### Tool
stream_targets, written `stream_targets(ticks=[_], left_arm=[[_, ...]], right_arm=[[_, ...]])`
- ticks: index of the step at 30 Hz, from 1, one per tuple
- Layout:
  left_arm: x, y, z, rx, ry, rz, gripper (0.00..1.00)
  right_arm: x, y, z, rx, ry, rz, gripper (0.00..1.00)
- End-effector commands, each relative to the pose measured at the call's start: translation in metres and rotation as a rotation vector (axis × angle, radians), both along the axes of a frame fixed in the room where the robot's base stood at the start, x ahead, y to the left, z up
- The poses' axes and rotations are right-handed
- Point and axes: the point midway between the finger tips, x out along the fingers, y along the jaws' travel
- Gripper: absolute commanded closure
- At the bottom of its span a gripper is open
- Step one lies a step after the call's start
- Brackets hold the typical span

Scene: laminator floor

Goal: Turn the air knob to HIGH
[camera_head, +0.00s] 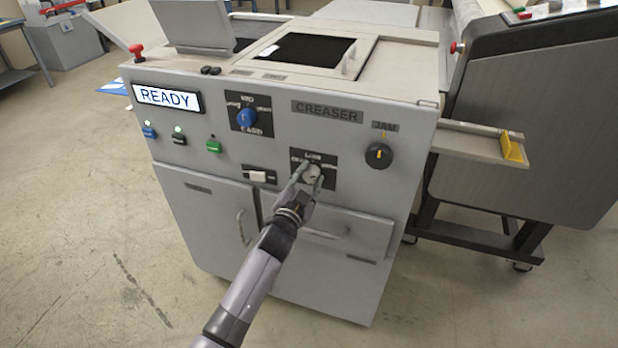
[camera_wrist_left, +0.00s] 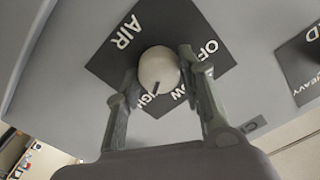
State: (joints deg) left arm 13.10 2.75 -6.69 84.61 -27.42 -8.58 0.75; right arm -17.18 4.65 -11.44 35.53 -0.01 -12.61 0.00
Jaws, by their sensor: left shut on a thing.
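The air knob (camera_wrist_left: 158,68) is a pale round knob on a black label plate (camera_wrist_left: 120,60) marked AIR, OFF, LOW and a partly covered HIGH. Its dark pointer line points down in the left wrist view, between LOW and the visible part of HIGH. In the head view, the knob (camera_head: 312,173) is on the creaser's grey front panel, partly covered by my fingers. My left gripper (camera_head: 310,176) is shut on it, and its fingers (camera_wrist_left: 158,72) sit on either side of the knob in the left wrist view. My right gripper is not in view.
The creaser's panel also holds a blue knob (camera_head: 246,118), a black JAM knob (camera_head: 379,155), a white switch (camera_head: 257,176) and a lit READY display (camera_head: 167,98). Door handles (camera_head: 326,235) stick out below. A side tray (camera_head: 480,143) juts out at right.

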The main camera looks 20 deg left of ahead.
Motion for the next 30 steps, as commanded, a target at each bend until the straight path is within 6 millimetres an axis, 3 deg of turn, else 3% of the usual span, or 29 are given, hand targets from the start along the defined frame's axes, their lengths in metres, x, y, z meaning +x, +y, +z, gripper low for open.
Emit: stream_targets(ticks=[10,11,19,30], left_arm=[[0.0001,0.0001,0.0003,0.008,-0.001,-0.001,0.92],[0.0001,0.0001,0.0003,0.008,-0.001,-0.001,0.64],[0.0000,0.0001,0.0003,0.006,-0.001,-0.001,0.46],[-0.0035,0.0003,-0.0007,0.005,0.001,0.001,0.45]], right_arm=[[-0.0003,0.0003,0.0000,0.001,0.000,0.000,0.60],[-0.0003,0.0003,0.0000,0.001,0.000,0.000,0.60],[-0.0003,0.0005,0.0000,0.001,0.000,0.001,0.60],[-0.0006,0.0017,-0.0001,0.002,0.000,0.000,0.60]])
